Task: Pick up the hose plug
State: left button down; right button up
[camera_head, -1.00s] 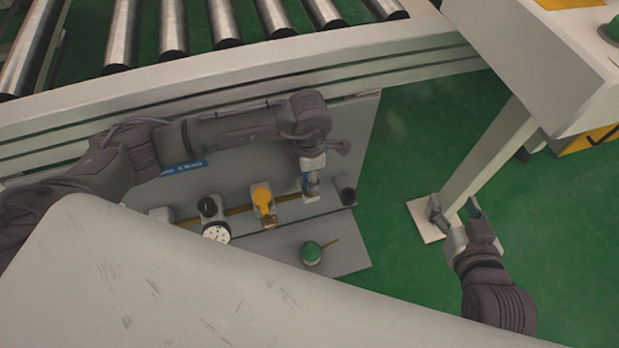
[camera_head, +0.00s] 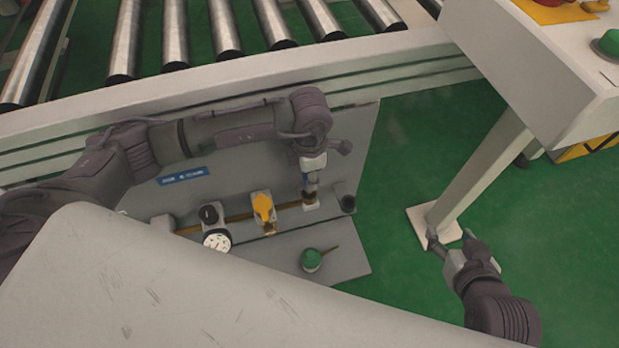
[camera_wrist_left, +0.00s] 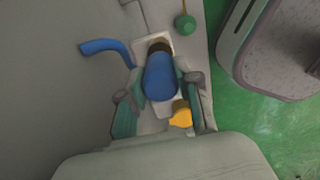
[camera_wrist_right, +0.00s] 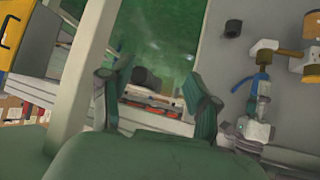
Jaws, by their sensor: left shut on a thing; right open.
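The blue hose plug (camera_wrist_left: 160,77) shows in the left wrist view, its dark end at a white fitting (camera_head: 310,204) on the grey panel. I cannot tell whether it is still seated there. A curved blue hose piece (camera_wrist_left: 103,47) lies to its left. My left gripper (camera_head: 312,172) is above the fitting in the head view, shut on the plug, with a finger on each side. Seen from the right wrist, the plug (camera_wrist_right: 262,85) is at the right. My right gripper (camera_head: 450,239) is open and empty, away from the panel near a table leg.
The panel (camera_head: 250,190) carries a yellow valve (camera_head: 263,207), a white gauge (camera_head: 217,240), a green knob (camera_head: 311,260) and a black cup (camera_head: 348,204). A roller conveyor (camera_head: 226,52) runs behind. A large pale slab (camera_head: 180,285) covers the foreground. Green floor is clear between panel and table leg (camera_head: 480,160).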

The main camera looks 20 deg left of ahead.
pick_arm(q)
jog(key=s+d+r+p, duration=0.2)
jog(key=s+d+r, duration=0.4)
jog(key=d+r, duration=0.2)
jog(key=shift+d, duration=1)
pick_arm(e)
jog(key=s+d+f+g+h, duration=0.1)
jog(key=s+f+g, duration=0.1)
jog(key=s, duration=0.3)
jog(key=s+d+f+g, duration=0.2)
jog(key=s+g, duration=0.2)
jog(key=s, duration=0.1)
jog(key=shift+s+d+f+g+h, duration=0.25)
jog(key=shift+s+g+h, duration=0.05)
jog(key=shift+s+h, duration=0.1)
pick_arm(q)
notch_tip(320, 180, up, 7)
jog(key=p, duration=0.5)
jog(key=shift+r, duration=0.2)
pick_arm(e)
jog(key=s+x, duration=0.1)
jog(key=x, duration=0.7)
jog(key=shift+f+g, duration=0.3)
jog(key=shift+f, duration=0.1)
pick_arm(q)
jog(key=shift+a, duration=0.1)
pick_arm(e)
jog(key=shift+w+a, duration=0.15)
